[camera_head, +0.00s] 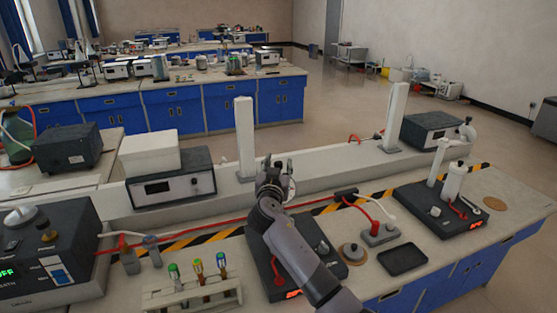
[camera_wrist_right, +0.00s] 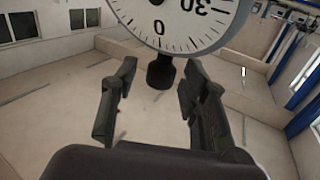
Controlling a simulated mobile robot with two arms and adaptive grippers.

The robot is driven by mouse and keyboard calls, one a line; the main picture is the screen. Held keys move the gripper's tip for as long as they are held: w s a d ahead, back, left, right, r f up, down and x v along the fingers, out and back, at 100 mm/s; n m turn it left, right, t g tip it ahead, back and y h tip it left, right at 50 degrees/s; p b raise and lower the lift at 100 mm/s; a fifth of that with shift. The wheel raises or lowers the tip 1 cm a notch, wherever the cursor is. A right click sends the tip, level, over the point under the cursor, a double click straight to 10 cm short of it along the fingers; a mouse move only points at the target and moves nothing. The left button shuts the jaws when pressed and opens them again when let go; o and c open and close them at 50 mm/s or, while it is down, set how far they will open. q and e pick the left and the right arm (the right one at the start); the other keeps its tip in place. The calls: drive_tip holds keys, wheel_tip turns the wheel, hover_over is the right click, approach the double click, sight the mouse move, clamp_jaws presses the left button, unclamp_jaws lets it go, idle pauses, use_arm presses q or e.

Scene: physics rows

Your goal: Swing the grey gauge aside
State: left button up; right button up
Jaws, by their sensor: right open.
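The gauge shows in the right wrist view as a round white dial (camera_wrist_right: 185,18) with a grey rim, black ticks and numbers. The top of the dial is cut off by the frame. A short black stem (camera_wrist_right: 160,72) sticks out below the dial, between and beyond the two fingers. My right gripper (camera_wrist_right: 158,88) is open, with a finger on each side of the stem and visible gaps. In the head view my right gripper (camera_head: 277,168) is raised above the bench; I cannot make out the gauge there. My left gripper is not in view.
A white post (camera_head: 244,135) stands just left of my right gripper, and another white post (camera_head: 396,118) stands farther right. A test tube rack (camera_head: 192,294) is at the front left. A black tray (camera_head: 402,260) and a dark hotplate (camera_head: 440,212) lie to the right.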

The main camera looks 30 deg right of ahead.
drive_tip(key=shift+w+d, duration=0.3)
clamp_jaws()
idle(0.5)
idle(0.3)
